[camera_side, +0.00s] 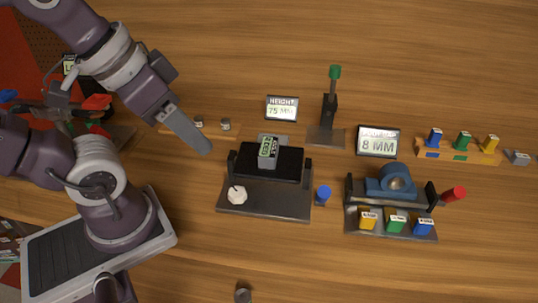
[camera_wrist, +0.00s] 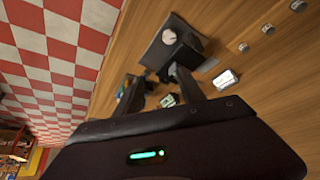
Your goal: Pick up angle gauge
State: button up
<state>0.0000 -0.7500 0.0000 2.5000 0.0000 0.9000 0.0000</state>
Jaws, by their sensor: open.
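The angle gauge looks to be the small grey box with a green lit display (camera_side: 268,148) in the side view; its text is too small to read surely. It sits upright on the black block (camera_side: 285,163) of the left fixture. My gripper (camera_side: 205,146) is left of the fixture in the side view, above the table and apart from the gauge. In the wrist view my gripper (camera_wrist: 157,76) shows two spread fingers with nothing held between them. The gauge cannot be made out there; a finger may hide it.
The fixture plate (camera_side: 262,205) carries a white knob (camera_side: 237,195). A height display (camera_side: 282,108) and a green-topped post (camera_side: 333,90) stand behind. A blue cylinder (camera_side: 323,194) stands to its right. Farther right is a second fixture with a blue ring part (camera_side: 396,180) and coloured blocks.

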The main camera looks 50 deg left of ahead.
jog(key=o, duration=0.3)
